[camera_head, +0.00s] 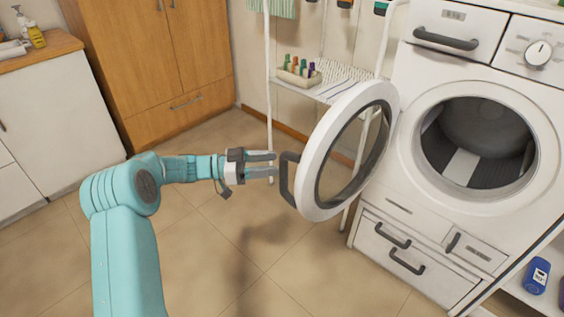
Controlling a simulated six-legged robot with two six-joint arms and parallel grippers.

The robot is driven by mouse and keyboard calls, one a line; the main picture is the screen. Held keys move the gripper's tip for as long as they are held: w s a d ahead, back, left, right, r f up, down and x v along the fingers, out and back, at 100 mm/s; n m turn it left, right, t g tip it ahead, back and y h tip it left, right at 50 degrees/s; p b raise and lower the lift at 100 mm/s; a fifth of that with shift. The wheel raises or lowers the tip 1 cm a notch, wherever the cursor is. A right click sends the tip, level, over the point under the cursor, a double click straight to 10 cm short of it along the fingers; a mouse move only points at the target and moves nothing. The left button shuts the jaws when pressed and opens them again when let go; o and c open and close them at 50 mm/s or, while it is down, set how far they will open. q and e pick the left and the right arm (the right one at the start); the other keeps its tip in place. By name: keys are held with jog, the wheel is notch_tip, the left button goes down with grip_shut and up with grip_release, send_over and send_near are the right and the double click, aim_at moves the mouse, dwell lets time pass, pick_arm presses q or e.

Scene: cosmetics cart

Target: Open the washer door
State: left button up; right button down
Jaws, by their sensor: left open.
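The white washer (404,150) stands at the right with its dark drum opening (478,140) exposed. Its round door (313,188) is swung wide open to the left, with a white ring and a dark handle (286,180) on its left edge. My left gripper (275,164) is open, with its two fingers pointing right. The fingertips are just left of the door handle, close to it; I cannot tell whether they touch it. No object shows between the fingers. My right gripper is not in view.
A white rack (270,110) stands behind the door, with a tray of small bottles (298,72). A wooden cabinet (165,60) and a white counter unit (60,130) are at the back left. A blue bottle (537,275) is at the lower right. The tiled floor in the middle is clear.

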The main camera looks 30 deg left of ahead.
pick_arm(q)
jog(key=v, duration=1.1)
jog(key=shift+s+a, duration=0.2)
